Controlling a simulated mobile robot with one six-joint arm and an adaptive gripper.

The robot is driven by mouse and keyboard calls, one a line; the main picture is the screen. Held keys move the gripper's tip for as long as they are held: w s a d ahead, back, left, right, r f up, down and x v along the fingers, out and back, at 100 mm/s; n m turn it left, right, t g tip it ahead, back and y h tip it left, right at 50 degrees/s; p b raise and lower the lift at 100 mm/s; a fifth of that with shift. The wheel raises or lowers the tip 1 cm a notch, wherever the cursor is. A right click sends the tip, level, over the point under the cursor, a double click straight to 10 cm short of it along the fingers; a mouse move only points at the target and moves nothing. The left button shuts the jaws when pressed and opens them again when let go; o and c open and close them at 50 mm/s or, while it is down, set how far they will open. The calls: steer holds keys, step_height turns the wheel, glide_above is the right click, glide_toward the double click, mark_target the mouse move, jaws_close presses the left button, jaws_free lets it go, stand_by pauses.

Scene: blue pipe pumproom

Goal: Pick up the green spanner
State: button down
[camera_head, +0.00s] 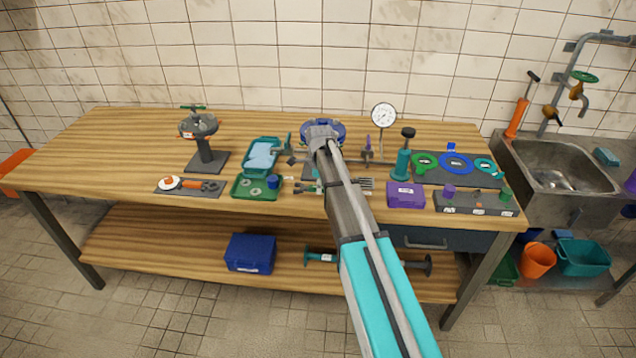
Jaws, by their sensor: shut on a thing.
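My gripper (289,154) is at the end of my arm, just left of the wrist, above the middle of the bench. It is small and dark in the head view and partly merges with the things behind it. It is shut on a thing. A small dark green piece (288,141) shows at the jaws and looks like part of the green spanner; most of its shape cannot be made out. Several spanners (366,183) lie near the bench's front edge, partly hidden behind my arm.
The wooden bench (90,150) holds an open green case (243,190) left of my gripper and a valve stand (205,150) further left. Right of my arm are a purple box (405,195), a pressure gauge (383,117) and a ring board (435,177). The bench's far left is clear.

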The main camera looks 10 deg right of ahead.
steer(key=s+r+p, duration=0.6)
steer(key=s+r, duration=0.1)
steer(key=s, duration=0.4)
steer(key=shift+s+a, duration=0.15)
steer(key=shift+s, duration=0.15)
stand_by(1.1)
steer(key=shift+a, duration=0.1)
